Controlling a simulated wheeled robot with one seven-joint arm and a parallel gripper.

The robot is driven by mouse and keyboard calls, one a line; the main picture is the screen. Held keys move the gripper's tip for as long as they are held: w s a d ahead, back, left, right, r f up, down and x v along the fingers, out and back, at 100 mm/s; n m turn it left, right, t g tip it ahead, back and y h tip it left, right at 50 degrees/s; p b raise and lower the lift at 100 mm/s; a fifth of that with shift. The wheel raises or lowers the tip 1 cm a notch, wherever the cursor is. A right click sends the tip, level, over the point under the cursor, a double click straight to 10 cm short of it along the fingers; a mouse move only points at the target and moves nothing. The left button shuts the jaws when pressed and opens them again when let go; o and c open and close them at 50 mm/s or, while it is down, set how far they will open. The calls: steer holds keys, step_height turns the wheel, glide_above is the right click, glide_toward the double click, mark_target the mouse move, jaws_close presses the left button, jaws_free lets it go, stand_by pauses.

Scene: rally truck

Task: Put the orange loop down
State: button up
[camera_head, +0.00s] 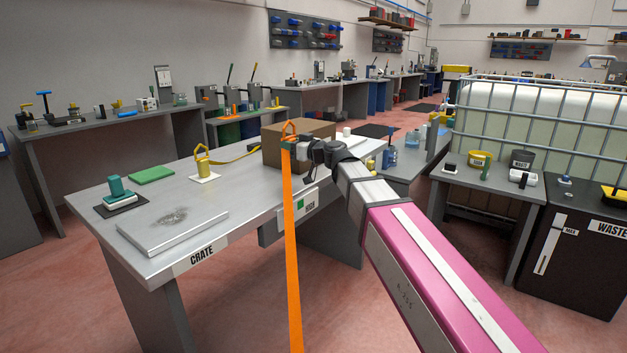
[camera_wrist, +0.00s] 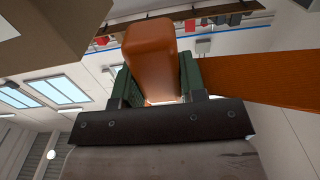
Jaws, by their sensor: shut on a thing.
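The orange loop (camera_head: 289,128) stands up from my gripper (camera_head: 290,143), in front of the cardboard box as seen in the head view. An orange strap (camera_head: 292,250) runs from it down past the table's front edge to the bottom of the picture. In the wrist view the loop (camera_wrist: 150,50) is between the two green fingers of my gripper (camera_wrist: 157,80), which is shut on it. The strap (camera_wrist: 265,78) leads off to the right there. I cannot tell whether the loop touches the box or the table.
The cardboard box (camera_head: 270,148) stands on the steel table (camera_head: 245,190). The table also bears a yellow padlock-shaped thing (camera_head: 203,168) with a yellow strap, a green pad (camera_head: 151,175), a teal-handled tool (camera_head: 118,192) and a metal plate (camera_head: 172,230). Bare tabletop lies between them.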

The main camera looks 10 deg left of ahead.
steer(key=w+d+f, duration=0.1)
steer(key=w+f, duration=0.1)
steer(key=w, duration=0.1)
steer(key=w+d+f, duration=0.2)
steer(key=w, duration=0.2)
steer(key=w+d+f, duration=0.2)
steer(key=w+f, duration=0.1)
steer(key=shift+w+d, duration=0.15)
steer(key=shift+d, duration=0.05)
steer(key=shift+f, duration=1.8)
steer(key=shift+f, duration=0.1)
steer(key=o, duration=1.1)
steer(key=shift+d+f, duration=0.1)
steer(key=shift+d, duration=0.05)
steer(key=v, duration=1)
steer(key=shift+s+d+f, duration=0.25)
steer(key=shift+f, duration=0.05)
